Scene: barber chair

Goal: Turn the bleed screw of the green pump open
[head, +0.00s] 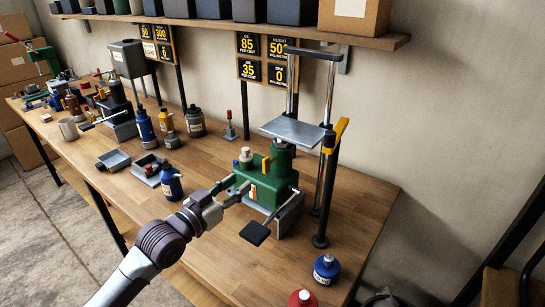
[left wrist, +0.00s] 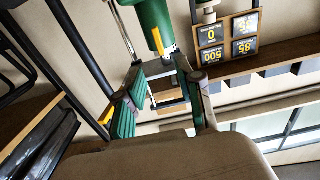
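The green pump (head: 268,190) stands on the workbench under a flat metal plate (head: 292,131) with upright posts. I cannot tell for certain which small part is the bleed screw. My left gripper (head: 240,187) is at the pump's near left side, its fingers apart. In the left wrist view the left gripper (left wrist: 162,108) is open with nothing between its fingers; the green pump (left wrist: 154,18) and a yellow bar (left wrist: 157,40) lie beyond. My right gripper does not show.
A black pedal-like pad (head: 255,232) sticks out in front of the pump. A blue bottle (head: 171,183) and grey trays (head: 115,160) stand to the left. A blue pot (head: 326,269) and a red pot (head: 302,300) stand near the front. The bench right of the post is clear.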

